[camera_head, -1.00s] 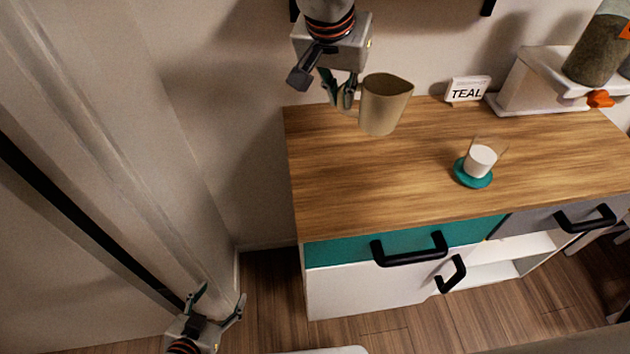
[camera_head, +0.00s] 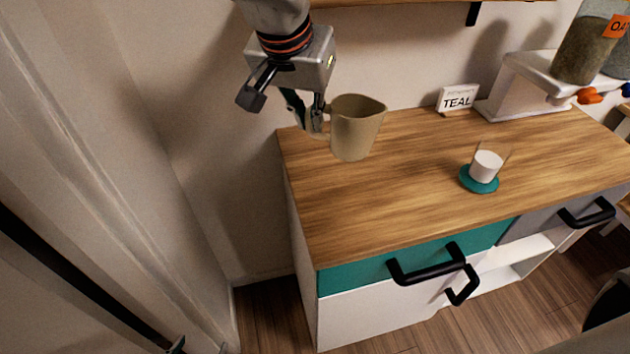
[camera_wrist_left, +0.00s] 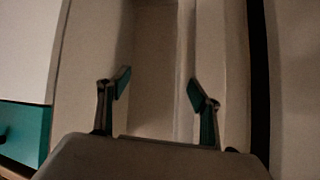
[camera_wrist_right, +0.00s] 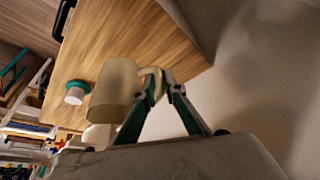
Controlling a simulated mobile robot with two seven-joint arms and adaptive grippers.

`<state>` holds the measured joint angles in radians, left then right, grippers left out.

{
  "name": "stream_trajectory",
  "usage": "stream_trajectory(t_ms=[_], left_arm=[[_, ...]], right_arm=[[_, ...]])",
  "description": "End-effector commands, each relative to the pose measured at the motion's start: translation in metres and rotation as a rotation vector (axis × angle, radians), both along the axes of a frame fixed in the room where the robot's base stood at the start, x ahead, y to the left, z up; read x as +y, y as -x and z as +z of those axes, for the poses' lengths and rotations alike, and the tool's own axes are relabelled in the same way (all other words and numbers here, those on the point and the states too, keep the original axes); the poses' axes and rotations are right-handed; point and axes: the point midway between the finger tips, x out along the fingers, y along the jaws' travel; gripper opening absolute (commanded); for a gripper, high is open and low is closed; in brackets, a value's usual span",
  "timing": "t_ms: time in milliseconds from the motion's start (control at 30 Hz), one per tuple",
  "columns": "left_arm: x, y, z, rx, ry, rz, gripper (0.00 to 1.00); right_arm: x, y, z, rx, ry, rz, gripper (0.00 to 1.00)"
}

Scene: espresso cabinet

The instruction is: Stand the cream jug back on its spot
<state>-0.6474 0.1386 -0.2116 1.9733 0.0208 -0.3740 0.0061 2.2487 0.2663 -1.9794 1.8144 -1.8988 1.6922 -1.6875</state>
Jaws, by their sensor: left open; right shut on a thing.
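The cream jug (camera_head: 356,137) is upright over the back left part of the wooden counter and also shows in the right wrist view (camera_wrist_right: 112,95). My right gripper (camera_head: 315,117) is shut on its handle, left of the jug body. The jug appears to hang above the wood; the gap under it is hard to judge. My left gripper (camera_head: 198,347) only just shows at the bottom edge of the head view. In the left wrist view its fingers (camera_wrist_left: 158,88) are spread and empty. No marked spot for the jug is clearly visible.
The counter (camera_head: 420,195) holds a glass of white contents (camera_head: 486,165) on a teal coaster (camera_head: 480,182). A "TEAL" sign (camera_head: 457,99) and a white dispenser stand (camera_head: 525,90) are at the back. Black handles (camera_head: 430,270) jut from the front. Bare wood lies between jug and glass.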

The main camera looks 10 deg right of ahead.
Motion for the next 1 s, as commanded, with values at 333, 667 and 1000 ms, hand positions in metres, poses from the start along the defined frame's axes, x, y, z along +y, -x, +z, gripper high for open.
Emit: stream_trajectory(t_ms=[333,667,1000], left_arm=[[0.003,-0.002,-0.007,-0.003,-0.011,-0.001,0.64],[0.004,-0.006,-0.004,-0.014,-0.013,0.000,0.64],[0.005,-0.006,-0.007,-0.015,-0.019,-0.001,0.64]], right_arm=[[0.000,0.000,-0.083,0.003,0.000,0.001,0.00],[0.000,0.000,-0.108,0.002,0.001,0.001,0.00],[0.000,0.000,-0.144,0.000,-0.001,0.000,0.00]])
